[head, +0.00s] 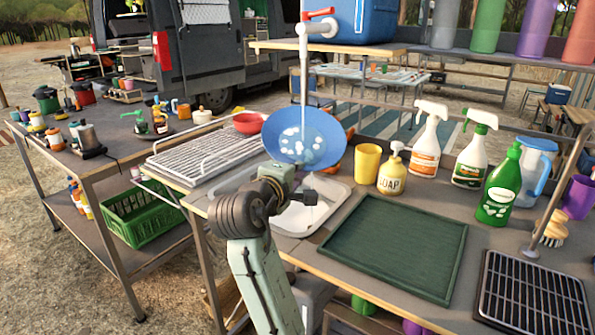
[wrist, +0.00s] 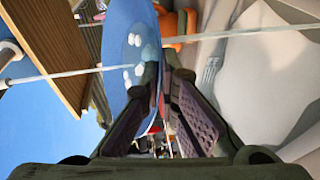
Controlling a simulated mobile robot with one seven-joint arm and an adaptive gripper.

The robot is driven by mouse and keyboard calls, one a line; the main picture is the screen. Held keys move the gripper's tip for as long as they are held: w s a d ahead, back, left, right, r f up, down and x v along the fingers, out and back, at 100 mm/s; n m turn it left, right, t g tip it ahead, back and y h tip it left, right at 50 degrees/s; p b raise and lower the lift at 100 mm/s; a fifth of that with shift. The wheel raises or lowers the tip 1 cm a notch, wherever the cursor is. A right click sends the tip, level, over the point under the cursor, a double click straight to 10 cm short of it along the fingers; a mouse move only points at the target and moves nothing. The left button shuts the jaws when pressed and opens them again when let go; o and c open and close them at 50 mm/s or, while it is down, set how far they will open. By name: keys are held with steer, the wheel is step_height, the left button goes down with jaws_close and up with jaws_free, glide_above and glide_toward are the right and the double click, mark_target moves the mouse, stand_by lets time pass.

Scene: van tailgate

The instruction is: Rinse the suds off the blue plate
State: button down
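The blue plate (head: 338,132) is held up on a steep tilt above the white sink basin (head: 334,191), with its face toward the head camera. White suds blobs lie around the middle of its face. It also shows nearly edge-on in the wrist view (wrist: 118,45). My gripper (wrist: 163,75) appears shut on the plate's lower rim; the exact contact is partly hidden. The tap (head: 304,50) with a red lever (head: 319,13) stands above the plate. A thin pale vertical line runs down from it across the plate, apparently running water.
A wire drying rack (head: 200,158) and red bowl (head: 247,122) are left of the sink. A yellow cup (head: 367,162), soap dispenser (head: 391,172) and spray bottles (head: 428,140) stand to the right. The green mat (head: 395,245) in front is clear.

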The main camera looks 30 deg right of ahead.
steer(key=shift+d, duration=0.1)
stand_by(0.4)
steer(key=shift+s+d, duration=0.2)
steer(key=shift+d, duration=0.25)
steer(key=s+a+p, duration=0.1)
steer(key=s+a, duration=0.1)
steer(key=s, duration=0.5)
steer(key=shift+s+a, duration=0.3)
stand_by(1.4)
steer(key=s+a+r+p, duration=0.1)
steer(key=s+r+p, duration=0.2)
steer(key=s+r, duration=0.1)
steer(key=shift+s+a, duration=0.3)
steer(key=shift+s, duration=0.05)
stand_by(0.9)
